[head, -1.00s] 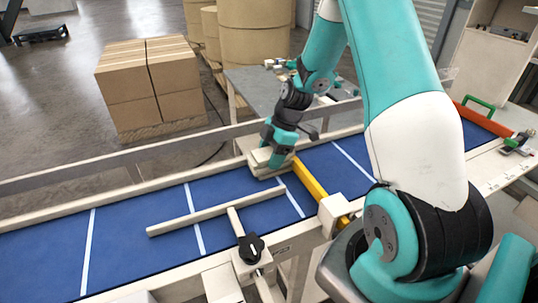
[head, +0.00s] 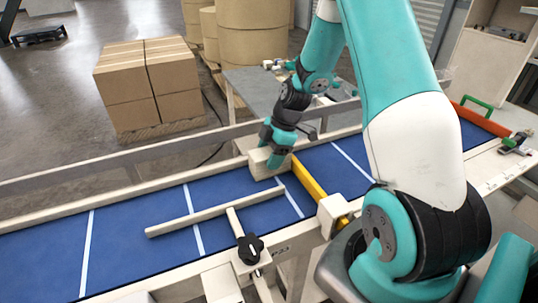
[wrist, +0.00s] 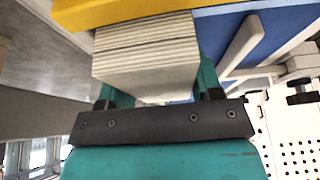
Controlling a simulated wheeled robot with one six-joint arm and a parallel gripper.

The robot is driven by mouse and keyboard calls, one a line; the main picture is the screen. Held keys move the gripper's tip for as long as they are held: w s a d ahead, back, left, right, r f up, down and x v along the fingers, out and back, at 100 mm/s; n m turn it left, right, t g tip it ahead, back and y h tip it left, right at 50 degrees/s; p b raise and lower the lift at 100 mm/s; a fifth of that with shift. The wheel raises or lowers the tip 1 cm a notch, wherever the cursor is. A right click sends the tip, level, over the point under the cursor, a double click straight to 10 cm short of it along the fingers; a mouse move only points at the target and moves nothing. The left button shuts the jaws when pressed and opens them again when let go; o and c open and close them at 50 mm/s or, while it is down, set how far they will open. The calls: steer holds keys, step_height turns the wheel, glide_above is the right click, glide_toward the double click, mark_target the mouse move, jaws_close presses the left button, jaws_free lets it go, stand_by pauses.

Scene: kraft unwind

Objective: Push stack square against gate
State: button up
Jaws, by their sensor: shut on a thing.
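The stack (head: 258,163) is a block of thin cream layers on the blue conveyor by its far rail. In the wrist view the stack (wrist: 147,52) lies between the two teal fingers of my gripper (wrist: 155,85), which is shut on it. The layers look nearly even, with slight steps at the edges. The gate (head: 308,180) is a yellow bar across the belt, just right of the stack. In the wrist view the gate (wrist: 135,11) borders the stack's far end, and I see no clear gap. In the head view my gripper (head: 275,163) partly hides the stack.
A cream guide bar (head: 215,212) with a black knob (head: 250,247) lies over the near side of the belt (head: 130,240). A far rail (head: 100,203) runs along the belt. Beyond the gate the belt is clear up to an orange bar (head: 482,117).

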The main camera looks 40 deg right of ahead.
steer(key=shift+a+f, duration=0.15)
stand_by(0.8)
steer(key=o, duration=1.1)
steer(key=b+v, duration=0.4)
steer(key=v, duration=1.3)
steer(key=shift+r, duration=0.25)
steer(key=shift+s+a, duration=0.1)
